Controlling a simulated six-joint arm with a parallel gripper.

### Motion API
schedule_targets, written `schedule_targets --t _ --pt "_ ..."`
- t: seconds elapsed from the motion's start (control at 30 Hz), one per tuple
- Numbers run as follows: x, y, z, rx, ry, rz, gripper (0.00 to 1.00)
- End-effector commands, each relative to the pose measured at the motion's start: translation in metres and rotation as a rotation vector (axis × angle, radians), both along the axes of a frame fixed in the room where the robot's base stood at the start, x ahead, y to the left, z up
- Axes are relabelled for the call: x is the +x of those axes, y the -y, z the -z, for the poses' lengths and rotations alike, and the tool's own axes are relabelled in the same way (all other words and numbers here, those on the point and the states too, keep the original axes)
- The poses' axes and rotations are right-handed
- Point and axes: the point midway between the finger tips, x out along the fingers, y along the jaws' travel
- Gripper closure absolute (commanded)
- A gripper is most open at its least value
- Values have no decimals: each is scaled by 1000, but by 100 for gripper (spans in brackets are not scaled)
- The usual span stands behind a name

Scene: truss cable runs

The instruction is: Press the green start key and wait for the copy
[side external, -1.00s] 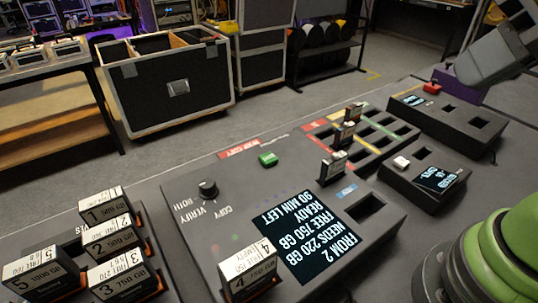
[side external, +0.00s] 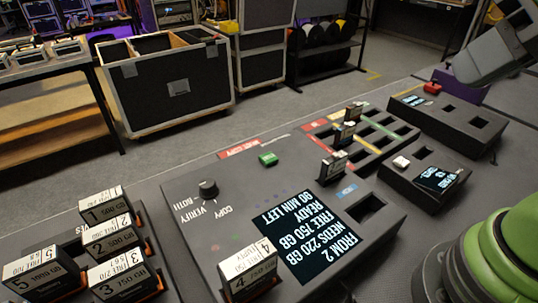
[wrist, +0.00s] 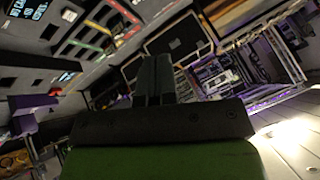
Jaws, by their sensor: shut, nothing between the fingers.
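The green start key (side external: 268,159) sits on the far part of the dark copy console (side external: 190,242), beside a red label strip. The console's screen (side external: 312,238) reads upside down: from 2, needs 220 GB, free 750 GB, ready, and a line of minutes left. A drive marked 4 (side external: 249,270) stands at the console's near edge. A black knob (side external: 208,188) has copy, verify and both marked around it. My gripper (wrist: 153,62) is shut and empty in the wrist view, well away from the key. I cannot make out the key there.
Several numbered drives (side external: 110,240) stand in a rack at the lower left. A slotted tray with drives (side external: 344,133) and two small screen boxes (side external: 424,180) (side external: 448,121) lie to the right. A black case (side external: 178,88) stands on the floor behind. Air above the console is clear.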

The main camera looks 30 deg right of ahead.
Motion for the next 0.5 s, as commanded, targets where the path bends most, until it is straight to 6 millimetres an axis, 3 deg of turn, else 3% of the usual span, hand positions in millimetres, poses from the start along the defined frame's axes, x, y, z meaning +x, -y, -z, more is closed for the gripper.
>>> schedule_targets --t 0.17,0.37,0.5 --pt "26 -5 -4 26 6 5 100" --pt "86 -18 -1 81 27 35 100" --pt "130 -30 10 115 43 74 100"
